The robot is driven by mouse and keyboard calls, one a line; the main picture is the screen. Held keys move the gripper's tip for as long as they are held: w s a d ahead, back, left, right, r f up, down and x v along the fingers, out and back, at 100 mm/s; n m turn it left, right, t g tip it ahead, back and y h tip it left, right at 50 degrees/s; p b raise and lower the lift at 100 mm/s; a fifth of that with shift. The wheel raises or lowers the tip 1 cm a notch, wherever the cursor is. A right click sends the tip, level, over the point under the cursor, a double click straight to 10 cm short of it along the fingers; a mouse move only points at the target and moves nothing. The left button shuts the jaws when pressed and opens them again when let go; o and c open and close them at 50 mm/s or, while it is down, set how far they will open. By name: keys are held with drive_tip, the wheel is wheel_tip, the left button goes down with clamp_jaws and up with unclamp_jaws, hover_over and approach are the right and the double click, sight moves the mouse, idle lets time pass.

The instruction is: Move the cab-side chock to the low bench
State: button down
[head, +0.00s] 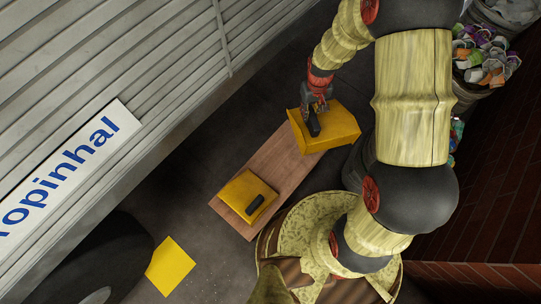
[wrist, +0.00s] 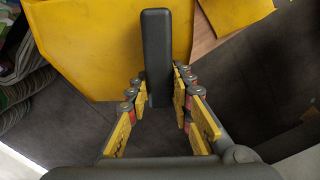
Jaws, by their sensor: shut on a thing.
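My gripper (head: 316,103) is shut on the black handle of a yellow wedge-shaped chock (head: 335,130). In the wrist view the handle (wrist: 156,45) stands between the fingers (wrist: 155,98), with the yellow chock (wrist: 100,40) beyond it. The held chock covers the upper right end of the low wooden bench (head: 278,160). I cannot tell whether it touches the bench or hangs just above it. A second yellow chock (head: 240,192) with a black handle lies on the bench's lower left end. The frames do not show which chock is the cab-side one.
A truck with a ribbed grey side and a lettered sign (head: 70,165) stands at the left, its dark wheel (head: 95,262) below. A flat yellow square (head: 170,266) lies beside the wheel. Bins of crushed waste (head: 485,55) stand at the upper right, near a brick wall.

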sight(311, 150)
drive_tip(key=s+f+n, duration=0.2)
drive_tip(key=f, duration=0.1)
drive_tip(key=s+d+f+n, duration=0.1)
drive_tip(key=s+f+n, duration=0.4)
drive_tip(key=f+n, duration=0.1)
drive_tip(key=shift+s+d, duration=0.15)
drive_tip(key=shift+s, duration=0.25)
drive_tip(key=shift+s+a+f+n, duration=0.15)
drive_tip(key=shift+s+f+n, duration=0.5)
drive_tip(key=shift+n, duration=0.3)
drive_tip(key=shift+s+a+f+n, duration=0.1)
drive_tip(key=shift+s+f+n, duration=0.55)
drive_tip(key=shift+n, duration=0.3)
drive_tip(key=s+a+f+n+b, duration=0.2)
drive_tip(key=f+n+b, duration=0.1)
drive_tip(key=f+n, duration=0.35)
drive_tip(key=s+a+f+n+b, duration=0.1)
drive_tip(key=a+f+n+b, duration=0.1)
drive_tip(key=f+n, duration=0.45)
drive_tip(key=w+d+f+b, duration=0.3)
drive_tip(key=w+d+f, duration=0.1)
drive_tip(key=w+f, duration=0.8)
drive_tip(key=shift+w+f, duration=0.15)
drive_tip(key=shift+w, duration=0.2)
drive_tip(key=shift+f, duration=0.1)
